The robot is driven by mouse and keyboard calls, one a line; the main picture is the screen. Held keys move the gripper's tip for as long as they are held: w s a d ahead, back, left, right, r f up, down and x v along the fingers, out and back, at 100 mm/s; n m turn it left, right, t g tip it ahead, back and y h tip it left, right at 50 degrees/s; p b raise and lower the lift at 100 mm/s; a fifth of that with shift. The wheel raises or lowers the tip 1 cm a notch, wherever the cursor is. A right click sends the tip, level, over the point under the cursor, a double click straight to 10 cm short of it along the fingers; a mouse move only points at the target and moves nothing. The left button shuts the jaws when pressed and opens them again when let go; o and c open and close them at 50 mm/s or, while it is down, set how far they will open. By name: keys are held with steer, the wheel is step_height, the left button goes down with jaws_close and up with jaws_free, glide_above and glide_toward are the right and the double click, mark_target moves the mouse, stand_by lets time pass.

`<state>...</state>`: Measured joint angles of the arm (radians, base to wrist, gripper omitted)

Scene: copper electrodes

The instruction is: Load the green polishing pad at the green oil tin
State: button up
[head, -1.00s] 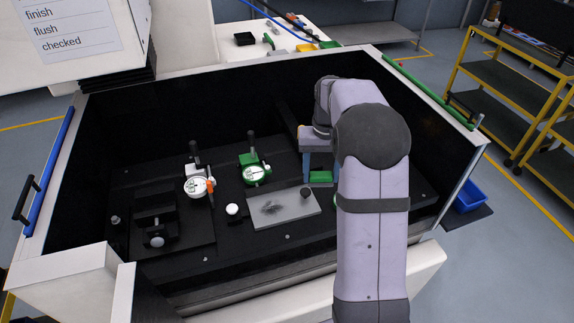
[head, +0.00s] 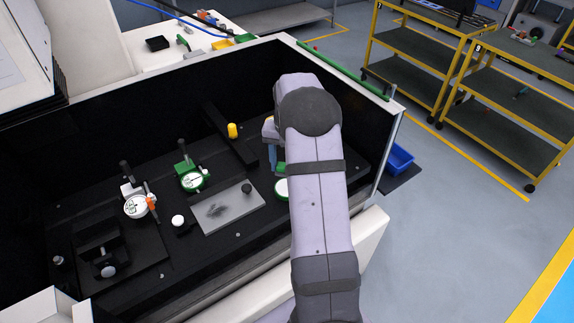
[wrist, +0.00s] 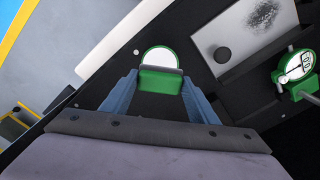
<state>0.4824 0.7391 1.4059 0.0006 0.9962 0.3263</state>
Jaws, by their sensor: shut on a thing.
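My gripper (wrist: 158,80) is shut on the green polishing pad (wrist: 160,82), a green block with a grey strip along its far edge, held between the blue fingers. The green oil tin (wrist: 161,57), a round white top with a green rim, lies just beyond the pad in the wrist view. The pad overlaps the tin's near part there; I cannot tell whether they touch. In the head view the tin (head: 281,189) shows left of my arm link, partly hidden. A small green part of the pad (head: 280,168) shows just above it.
A grey plate (head: 228,207) with a dark smudge and black knob lies left of the tin. A green dial gauge (head: 193,180), a white dial gauge (head: 136,205) and a black clamp block (head: 100,252) stand farther left. A yellow piece (head: 232,130) stands behind.

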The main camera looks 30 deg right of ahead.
steer(key=shift+f, duration=0.15)
steer(key=shift+f+b, duration=2.25)
steer(key=shift+f, duration=0.55)
steer(key=shift+s+a+f, duration=0.1)
steer(key=shift+f, duration=0.55)
stand_by(0.5)
steer(key=shift+r+p, duration=2.65)
steer(key=shift+r, duration=0.95)
steer(key=s+a+f+n+b, duration=0.1)
steer(key=s+a+n, duration=0.2)
steer(key=a, duration=0.8)
steer(key=s+a+f+n, duration=0.2)
steer(key=s+a+n, duration=0.2)
steer(key=a, duration=0.8)
steer(key=shift+s+n+b, duration=0.3)
steer(key=shift+n+b, duration=0.1)
steer(key=shift+n, duration=0.7)
